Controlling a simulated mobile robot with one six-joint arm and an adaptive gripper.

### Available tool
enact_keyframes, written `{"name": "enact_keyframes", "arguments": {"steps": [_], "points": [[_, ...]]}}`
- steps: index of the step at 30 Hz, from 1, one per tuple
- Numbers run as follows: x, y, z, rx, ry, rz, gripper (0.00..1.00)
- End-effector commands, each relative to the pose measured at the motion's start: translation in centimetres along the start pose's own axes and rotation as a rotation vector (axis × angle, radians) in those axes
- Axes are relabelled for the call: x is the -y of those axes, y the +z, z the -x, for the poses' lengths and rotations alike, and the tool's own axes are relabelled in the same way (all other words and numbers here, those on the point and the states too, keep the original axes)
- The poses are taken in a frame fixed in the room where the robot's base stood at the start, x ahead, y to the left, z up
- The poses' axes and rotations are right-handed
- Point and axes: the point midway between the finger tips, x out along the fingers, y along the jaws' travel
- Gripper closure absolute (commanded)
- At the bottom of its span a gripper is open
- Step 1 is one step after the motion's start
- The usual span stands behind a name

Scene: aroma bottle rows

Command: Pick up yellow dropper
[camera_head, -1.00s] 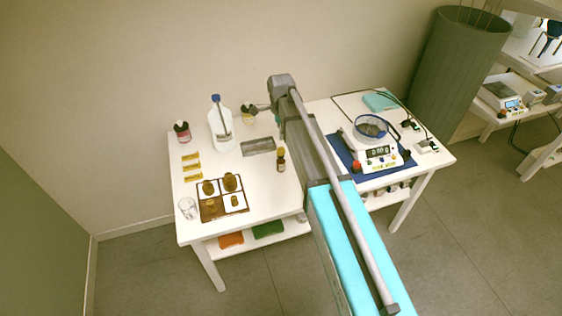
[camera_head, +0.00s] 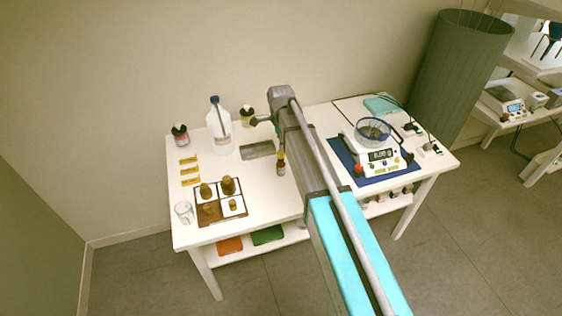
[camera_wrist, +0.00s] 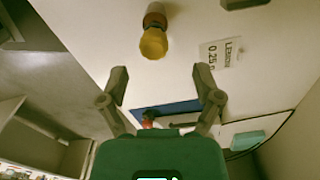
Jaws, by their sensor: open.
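The yellow dropper (camera_wrist: 153,44) shows in the wrist view as a yellow bulb on a brown and reddish bottle, at the upper middle. My gripper (camera_wrist: 160,78) is open and empty there, its two fingers spread wide. The bulb lies beyond the fingertips, near the midline between them and apart from both. In the head view a small amber bottle (camera_head: 281,163) stands on the table just left of my arm, which covers most of my gripper.
A label reading LEMON (camera_wrist: 221,53) lies beside the bottle. A brown and white tray (camera_head: 221,218) holds several brown items at front left. A clear bottle (camera_head: 219,135) and dark-capped bottles stand behind. A scale (camera_head: 379,158) sits on a blue mat at right.

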Motion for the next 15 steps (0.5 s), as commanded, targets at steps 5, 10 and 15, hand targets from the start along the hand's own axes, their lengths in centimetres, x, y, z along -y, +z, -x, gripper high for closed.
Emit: {"name": "enact_keyframes", "arguments": {"steps": [5, 10, 15], "points": [[-0.1, 0.0, -0.4, 0.0, 0.0, 0.0, 0.17], [-0.3, 0.0, -1.4, 0.0, 0.0, 0.0, 0.17], [-0.6, 0.0, -2.7, 0.0, 0.0, 0.0, 0.17]]}}
